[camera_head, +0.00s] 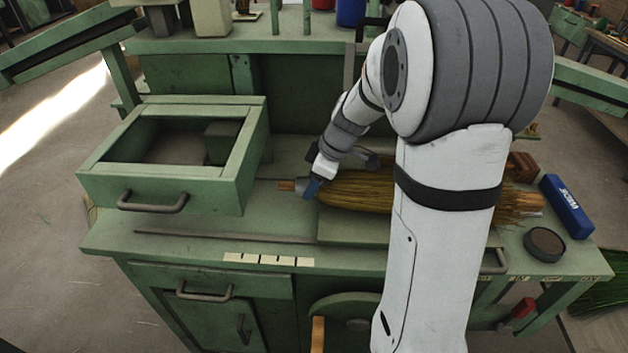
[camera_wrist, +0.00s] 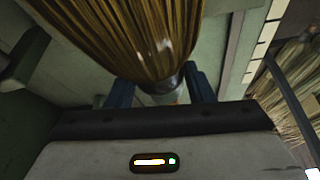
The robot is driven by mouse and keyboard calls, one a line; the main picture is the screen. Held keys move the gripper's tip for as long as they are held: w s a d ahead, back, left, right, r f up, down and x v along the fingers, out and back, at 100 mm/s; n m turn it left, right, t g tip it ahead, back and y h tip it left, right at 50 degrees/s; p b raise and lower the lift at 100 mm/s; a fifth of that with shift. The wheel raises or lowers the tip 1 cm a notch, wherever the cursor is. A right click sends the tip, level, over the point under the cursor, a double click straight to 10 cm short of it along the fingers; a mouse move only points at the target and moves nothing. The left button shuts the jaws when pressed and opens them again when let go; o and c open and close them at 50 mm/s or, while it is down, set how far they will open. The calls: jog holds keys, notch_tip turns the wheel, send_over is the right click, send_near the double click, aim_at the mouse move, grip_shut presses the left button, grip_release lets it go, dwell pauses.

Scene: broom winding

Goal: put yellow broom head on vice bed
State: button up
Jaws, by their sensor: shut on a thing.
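The yellow broom head (camera_head: 350,188) lies lengthwise over the green workbench, its narrow neck to the left and its loose bristles out to the right. My arm hides its middle in the head view. My gripper (camera_head: 309,188) is shut on the neck at the left end. In the wrist view the blue fingers of my gripper (camera_wrist: 163,92) stand on both sides of the neck, and the bristles of the broom head (camera_wrist: 130,35) fan upward. A raised green plate (camera_head: 345,231), which looks like the vice bed, is under the broom head. I cannot tell whether they touch.
An open-topped green drawer box (camera_head: 225,187) stands left of my gripper. A blue box (camera_head: 566,206), a round dark tin (camera_head: 544,244) and a brown block (camera_head: 523,166) are on the right. Pale tags (camera_head: 268,259) line the front edge. The bench's front left is mostly clear.

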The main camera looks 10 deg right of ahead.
jog(key=shift+f, duration=0.1)
jog(key=o, duration=1.2)
jog(key=v, duration=1.1)
jog(key=shift+s+a+f+m+t+h, duration=0.1)
jog(key=shift+s+a+f+m+h, duration=0.55)
jog(key=shift+s+m, duration=2)
jog(key=shift+s+a+f+m+t+h, duration=0.1)
jog(key=shift+s+a+f+m+h, duration=0.95)
jog(key=shift+s, duration=2.8)
jog(key=shift+s+a+f+m+t+h, duration=0.15)
jog(key=shift+s+m+h, duration=0.15)
jog(key=shift+s+m, duration=2.6)
jog(key=shift+s+r+n, duration=0.1)
jog(key=shift+s+n, duration=0.25)
jog(key=shift+n, duration=0.05)
